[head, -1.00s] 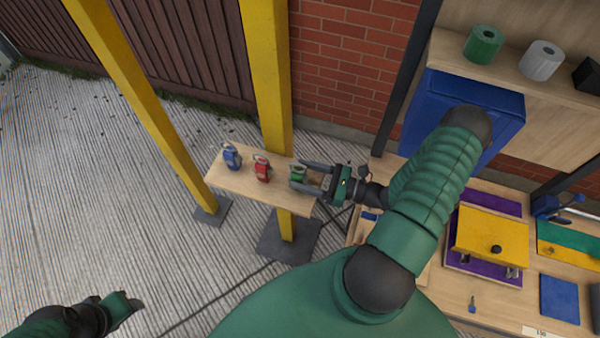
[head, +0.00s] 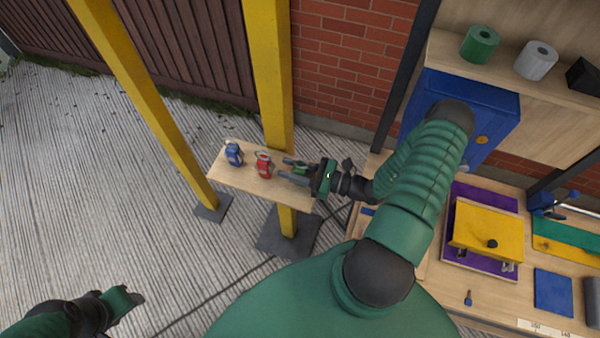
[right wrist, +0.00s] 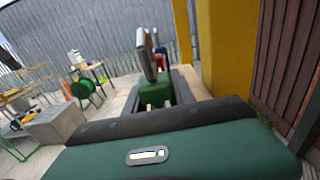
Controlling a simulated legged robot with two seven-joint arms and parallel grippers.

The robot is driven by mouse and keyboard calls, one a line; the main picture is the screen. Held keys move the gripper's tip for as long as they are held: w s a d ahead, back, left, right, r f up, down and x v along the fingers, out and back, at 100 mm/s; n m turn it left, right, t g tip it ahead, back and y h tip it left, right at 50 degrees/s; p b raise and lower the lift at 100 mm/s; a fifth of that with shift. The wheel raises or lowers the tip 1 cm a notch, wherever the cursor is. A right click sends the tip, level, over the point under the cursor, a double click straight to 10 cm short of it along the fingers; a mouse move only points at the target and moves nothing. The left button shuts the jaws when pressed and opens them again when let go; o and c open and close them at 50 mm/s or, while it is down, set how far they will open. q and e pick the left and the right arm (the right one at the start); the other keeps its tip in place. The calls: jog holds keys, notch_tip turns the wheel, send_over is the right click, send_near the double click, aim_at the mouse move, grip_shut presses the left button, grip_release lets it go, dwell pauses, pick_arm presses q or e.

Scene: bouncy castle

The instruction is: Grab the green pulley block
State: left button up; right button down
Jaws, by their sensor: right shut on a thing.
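The green pulley block (head: 300,168) is at the right end of a small wooden shelf, between the fingers of my right gripper (head: 283,168). My right gripper is shut on it, and the fingers and palm partly hide it. In the right wrist view the green block (right wrist: 159,91) shows between the fingers, with a grey metal part rising above it. I cannot tell whether it still touches the shelf. A red pulley block (head: 264,165) and a blue pulley block (head: 233,154) stand to its left. My left gripper (head: 128,297) is low at the left, its fingers unclear.
The wooden shelf (head: 250,184) sits between yellow posts (head: 270,70). A workbench at the right holds a yellow box (head: 486,231) and a blue panel (head: 553,293). A blue cabinet (head: 490,105) hangs behind my right arm. The paved floor at left is clear.

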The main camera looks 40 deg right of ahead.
jog(key=shift+a, duration=0.25)
